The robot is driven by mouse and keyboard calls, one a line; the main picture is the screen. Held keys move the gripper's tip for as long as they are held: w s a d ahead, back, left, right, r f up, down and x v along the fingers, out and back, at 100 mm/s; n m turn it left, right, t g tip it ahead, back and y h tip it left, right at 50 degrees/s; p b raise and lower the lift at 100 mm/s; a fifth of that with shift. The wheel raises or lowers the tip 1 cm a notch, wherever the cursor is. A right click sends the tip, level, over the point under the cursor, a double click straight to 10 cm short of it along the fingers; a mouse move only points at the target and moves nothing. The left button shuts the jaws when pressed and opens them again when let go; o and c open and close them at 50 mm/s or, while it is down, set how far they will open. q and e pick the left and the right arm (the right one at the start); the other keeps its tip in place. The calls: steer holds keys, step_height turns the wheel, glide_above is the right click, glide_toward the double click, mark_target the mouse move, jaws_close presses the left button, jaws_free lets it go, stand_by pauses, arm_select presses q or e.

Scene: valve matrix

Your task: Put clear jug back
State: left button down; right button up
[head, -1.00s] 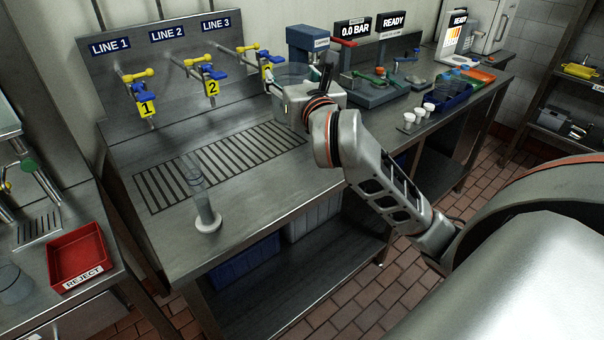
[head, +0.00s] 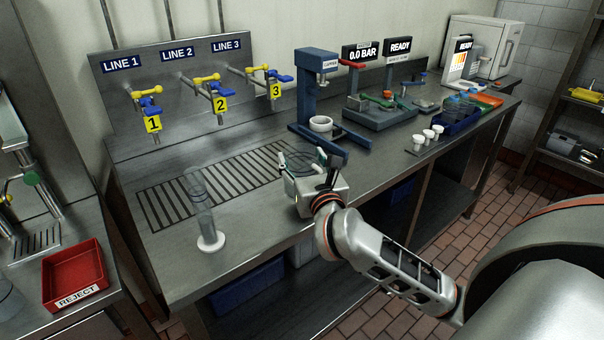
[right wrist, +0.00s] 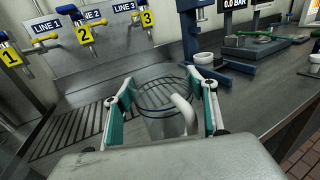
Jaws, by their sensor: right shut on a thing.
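My right gripper (head: 303,161) is over the bench, at the right end of the drain grate, shut on the clear jug (head: 296,158). In the right wrist view the jug's dark round rim (right wrist: 163,108) and pale handle (right wrist: 184,112) show between the two green-padded fingers. The jug looks upright and see-through; I make out no liquid in it. Its base is mostly hidden, so I cannot tell whether it touches the bench. My left gripper is not in view.
A clear cylinder (head: 203,210) on a white foot stands at the front left. The slotted grate (head: 170,200) lies below three numbered valves (head: 220,104). A blue press (head: 310,90) with a white cup (head: 320,124) stands behind my gripper. The bench front between cylinder and gripper is clear.

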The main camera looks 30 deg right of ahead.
steer(key=shift+f+b, duration=0.3)
steer(key=shift+f, duration=1.45)
steer(key=shift+f, duration=0.2)
steer(key=o, duration=1.6)
